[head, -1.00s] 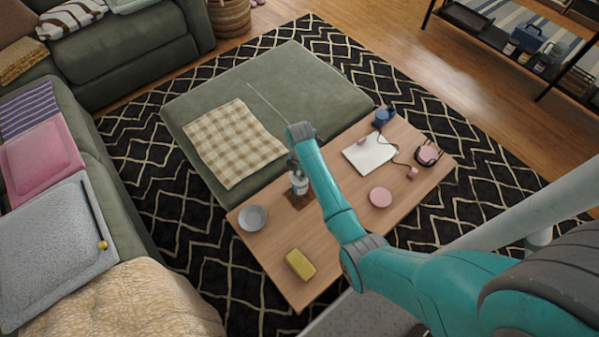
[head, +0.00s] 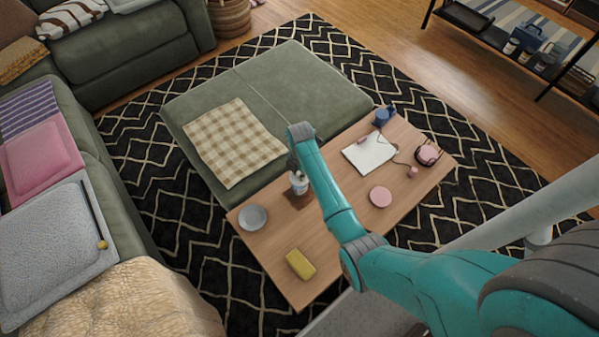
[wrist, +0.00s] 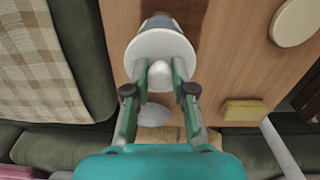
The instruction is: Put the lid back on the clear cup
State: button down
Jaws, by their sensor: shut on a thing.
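My gripper (wrist: 160,76) is shut on the round knob of a white lid (wrist: 160,48) in the wrist view, with one finger on each side of the knob. The clear cup (wrist: 157,20) shows just beyond the lid, its body looking grey-blue, and the lid covers part of it. In the head view the cup (head: 299,186) stands upright on the wooden table, and my gripper (head: 294,166) is right above it. I cannot tell whether the lid touches the cup's rim, which is hidden.
The wooden table (head: 335,225) also holds a grey bowl (head: 253,217), a yellow block (head: 300,264), a pink disc (head: 380,196), a white sheet (head: 368,153), a blue mug (head: 382,117) and a pink corded item (head: 428,154). A brown mat (head: 300,202) lies under the cup. A green ottoman (head: 315,90) adjoins the table.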

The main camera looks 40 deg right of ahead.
jog(key=shift+c, duration=2)
grip_release()
jog(key=shift+r, duration=3.5)
